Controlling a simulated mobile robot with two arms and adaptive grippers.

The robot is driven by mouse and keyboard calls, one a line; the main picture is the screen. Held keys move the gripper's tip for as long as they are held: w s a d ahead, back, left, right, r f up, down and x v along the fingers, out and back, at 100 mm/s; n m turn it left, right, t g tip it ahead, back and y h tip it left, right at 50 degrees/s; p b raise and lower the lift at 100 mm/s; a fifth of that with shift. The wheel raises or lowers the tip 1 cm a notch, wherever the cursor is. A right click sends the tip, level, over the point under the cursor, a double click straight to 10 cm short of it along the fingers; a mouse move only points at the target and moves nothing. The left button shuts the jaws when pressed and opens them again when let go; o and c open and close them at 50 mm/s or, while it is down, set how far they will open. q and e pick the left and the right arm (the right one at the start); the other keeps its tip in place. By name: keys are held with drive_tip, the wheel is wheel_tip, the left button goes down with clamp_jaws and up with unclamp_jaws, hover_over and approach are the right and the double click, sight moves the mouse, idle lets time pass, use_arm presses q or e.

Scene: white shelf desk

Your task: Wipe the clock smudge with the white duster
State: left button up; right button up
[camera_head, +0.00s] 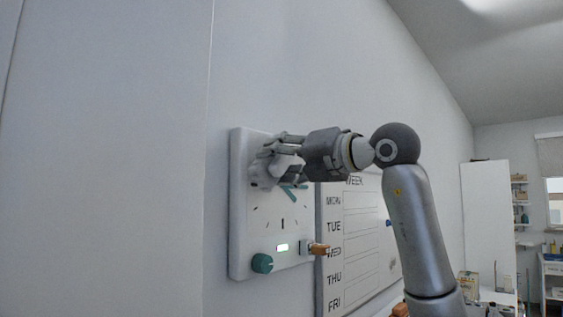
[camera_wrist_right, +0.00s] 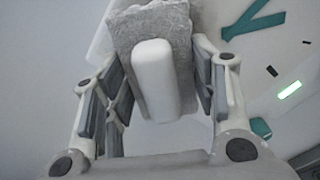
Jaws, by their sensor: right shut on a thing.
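The white square clock (camera_head: 262,225) hangs on the wall, with teal hands, a teal knob (camera_head: 262,263) at its lower left and a small lit green bar (camera_head: 283,247). My right gripper (camera_head: 275,165) is at the upper part of the clock face and covers it there. In the right wrist view it is shut on the white duster (camera_wrist_right: 152,75), which has a white handle and a grey fuzzy pad. The duster is up against or very close to the clock face; I cannot tell if it touches. No smudge is visible. My left gripper is not in view.
A weekly planner board (camera_head: 360,240) hangs just right of the clock. An orange-brown piece (camera_head: 319,249) sticks out at the clock's lower right. A white cabinet (camera_head: 487,220) and shelves stand far right. The wall left of the clock is bare.

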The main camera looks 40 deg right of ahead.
drive_tip(key=shift+w+a+p, duration=0.1)
drive_tip(key=shift+w+p, duration=0.25)
drive_tip(key=shift+w, duration=0.65)
idle(0.3)
drive_tip(key=shift+d+p, duration=0.65)
drive_tip(key=shift+d, duration=1.4)
drive_tip(key=shift+w+d+r+p, duration=0.1)
drive_tip(key=shift+w+d+p, duration=0.1)
drive_tip(key=shift+d+p, duration=0.3)
drive_tip(key=shift+s+a+p, duration=0.2)
drive_tip(key=shift+a+p, duration=0.25)
drive_tip(key=shift+a, duration=2.2)
drive_tip(key=shift+d, duration=0.1)
